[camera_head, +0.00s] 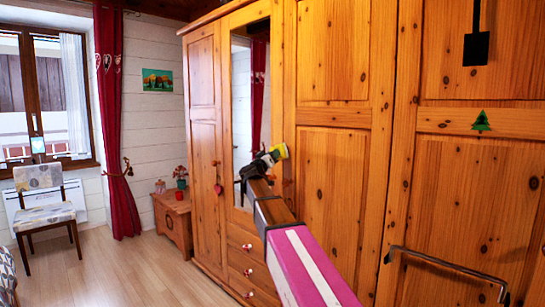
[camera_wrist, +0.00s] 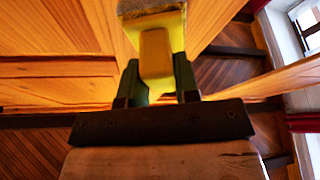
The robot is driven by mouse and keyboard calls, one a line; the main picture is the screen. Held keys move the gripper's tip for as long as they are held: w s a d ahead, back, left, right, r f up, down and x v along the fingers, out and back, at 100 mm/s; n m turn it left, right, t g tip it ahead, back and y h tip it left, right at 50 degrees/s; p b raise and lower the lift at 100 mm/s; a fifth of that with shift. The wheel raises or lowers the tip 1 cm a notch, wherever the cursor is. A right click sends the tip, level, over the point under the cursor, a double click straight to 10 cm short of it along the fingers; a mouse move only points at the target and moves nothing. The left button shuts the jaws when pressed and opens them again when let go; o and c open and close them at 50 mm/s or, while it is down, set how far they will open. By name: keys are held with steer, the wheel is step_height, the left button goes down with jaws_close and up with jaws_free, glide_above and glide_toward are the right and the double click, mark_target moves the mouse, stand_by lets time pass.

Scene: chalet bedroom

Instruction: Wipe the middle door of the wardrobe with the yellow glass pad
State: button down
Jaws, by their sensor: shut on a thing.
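The wooden wardrobe (camera_head: 208,130) stands across the middle of the head view. Its middle door has a tall mirror (camera_head: 241,110), with drawers (camera_head: 250,262) below. My gripper (camera_head: 266,160) is shut on the yellow glass pad (camera_head: 279,151). In the wrist view the yellow pad (camera_wrist: 157,52) sits between the two dark fingers, with a grey face (camera_wrist: 150,8) at its far end. In the head view the pad overlaps the right edge of the middle door. I cannot tell whether it touches the wood. My arm hides part of the middle door and drawers.
A right-hand wardrobe door (camera_head: 333,170) stands beside my arm. A wooden panel with a green tree (camera_head: 481,121) and a dark handle (camera_head: 445,262) is close at right. A chest (camera_head: 173,218), a chair (camera_head: 45,212) and a red curtain (camera_head: 112,120) are at left. The floor (camera_head: 125,272) there is clear.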

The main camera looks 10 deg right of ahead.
mark_target(282, 155)
steer(key=shift+w+d, duration=0.45)
steer(key=shift+d, duration=0.15)
stand_by(0.3)
steer(key=s+d, duration=0.2)
steer(key=s, duration=0.1)
steer(key=shift+s+d, duration=0.1)
steer(key=shift+s, duration=0.1)
steer(key=shift+w+d, duration=0.1)
steer(key=shift+w, duration=0.05)
steer(key=shift+w+a, duration=0.55)
steer(key=shift+w, duration=0.35)
steer(key=shift+w+a, duration=0.55)
steer(key=shift+w, duration=0.3)
